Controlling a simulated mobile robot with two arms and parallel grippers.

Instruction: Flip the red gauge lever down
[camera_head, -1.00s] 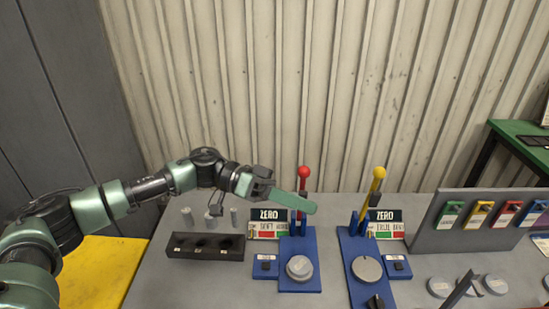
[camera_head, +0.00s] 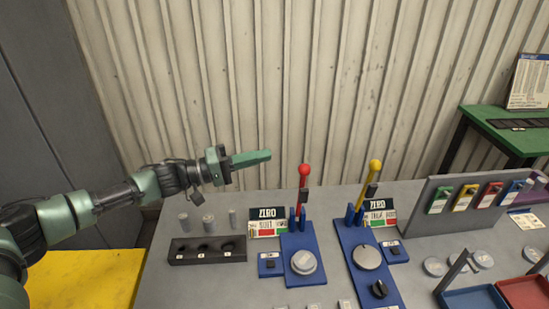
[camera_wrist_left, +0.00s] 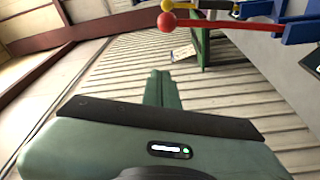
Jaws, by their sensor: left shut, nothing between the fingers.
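The red gauge lever (camera_head: 303,180) stands upright with its red ball on top, at the back of a blue base (camera_head: 289,243). It also shows in the left wrist view (camera_wrist_left: 225,23), at the upper right. My left gripper (camera_head: 262,156) is shut and empty, with its green fingers pointing right. In the head view it is left of the red ball and a little higher, apart from it. In the left wrist view its fingers (camera_wrist_left: 160,90) touch nothing. My right gripper is not in view.
A similar yellow lever (camera_head: 371,185) stands upright on a blue base to the right. Two ZERO signs stand beside the levers. A black block (camera_head: 207,257) with holes and several grey weights are at the left. A grey rack (camera_head: 425,225) with coloured tags is at the right.

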